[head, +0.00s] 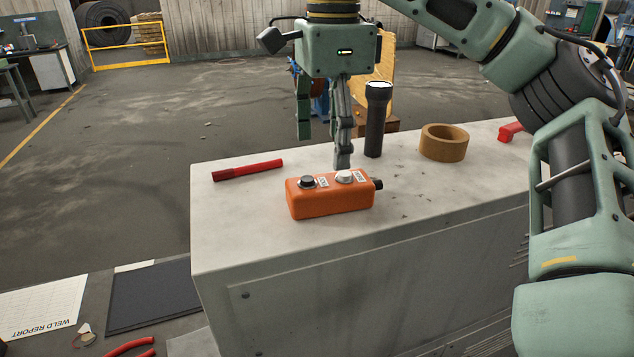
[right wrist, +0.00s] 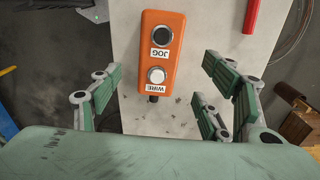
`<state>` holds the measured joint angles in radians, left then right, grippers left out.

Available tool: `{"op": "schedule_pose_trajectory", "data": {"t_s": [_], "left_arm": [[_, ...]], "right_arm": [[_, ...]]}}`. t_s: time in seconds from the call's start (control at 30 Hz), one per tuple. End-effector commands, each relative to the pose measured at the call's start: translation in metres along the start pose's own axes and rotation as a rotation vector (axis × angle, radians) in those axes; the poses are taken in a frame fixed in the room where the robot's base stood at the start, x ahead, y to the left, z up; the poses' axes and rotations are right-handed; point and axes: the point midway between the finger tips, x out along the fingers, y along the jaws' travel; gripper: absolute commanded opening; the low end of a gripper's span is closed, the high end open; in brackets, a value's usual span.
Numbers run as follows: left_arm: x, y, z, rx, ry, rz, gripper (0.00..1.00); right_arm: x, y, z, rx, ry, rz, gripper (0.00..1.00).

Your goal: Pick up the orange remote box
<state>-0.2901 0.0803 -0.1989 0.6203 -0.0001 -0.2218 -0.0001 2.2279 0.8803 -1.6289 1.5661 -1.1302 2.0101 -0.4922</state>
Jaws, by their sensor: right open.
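The orange remote box (head: 330,197) lies on top of the grey cabinet, near its front left part. It has a black button and a white button with labels; in the right wrist view the box (right wrist: 161,65) shows the labels JOG and WIRE. My right gripper (head: 325,150) is above and just behind the box, fingers pointing down, open and empty. In the right wrist view its fingers (right wrist: 160,90) stand wide apart on either side of the box's line, with nothing between them touching. My left gripper is not in view.
On the grey cabinet (head: 240,235) a red marker (head: 247,170) lies left, a black flashlight (head: 376,120) stands behind the box, and a brown tape roll (head: 444,143) lies right. A red object (head: 512,131) is near my arm. A weld report sheet (head: 42,307) lies lower left.

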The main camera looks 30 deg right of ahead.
Motion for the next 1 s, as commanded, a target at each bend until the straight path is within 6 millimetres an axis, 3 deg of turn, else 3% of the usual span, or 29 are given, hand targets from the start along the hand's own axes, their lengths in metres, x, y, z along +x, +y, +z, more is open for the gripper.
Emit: {"op": "schedule_pose_trajectory", "data": {"t_s": [0.1,0.2,0.33,0.6,0.77,0.9,1.0], "left_arm": [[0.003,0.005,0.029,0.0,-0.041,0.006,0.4],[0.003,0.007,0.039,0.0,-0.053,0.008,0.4],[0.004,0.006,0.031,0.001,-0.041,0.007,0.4],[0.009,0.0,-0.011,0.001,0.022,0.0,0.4],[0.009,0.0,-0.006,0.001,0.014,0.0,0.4],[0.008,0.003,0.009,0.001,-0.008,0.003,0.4],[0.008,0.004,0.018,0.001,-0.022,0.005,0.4]], "right_arm": [[0.016,0.0,0.0,-0.001,0.001,0.005,0.7],[0.023,0.0,0.0,0.001,0.0,0.004,0.7],[0.038,0.001,0.001,0.0,0.0,0.005,0.7],[0.067,0.002,0.001,0.002,0.0,0.003,0.7],[0.07,0.002,0.001,0.003,-0.001,0.0,0.7],[0.07,0.002,0.001,0.003,-0.001,0.0,0.7],[0.069,0.002,0.001,0.003,-0.001,0.0,0.63]]}}
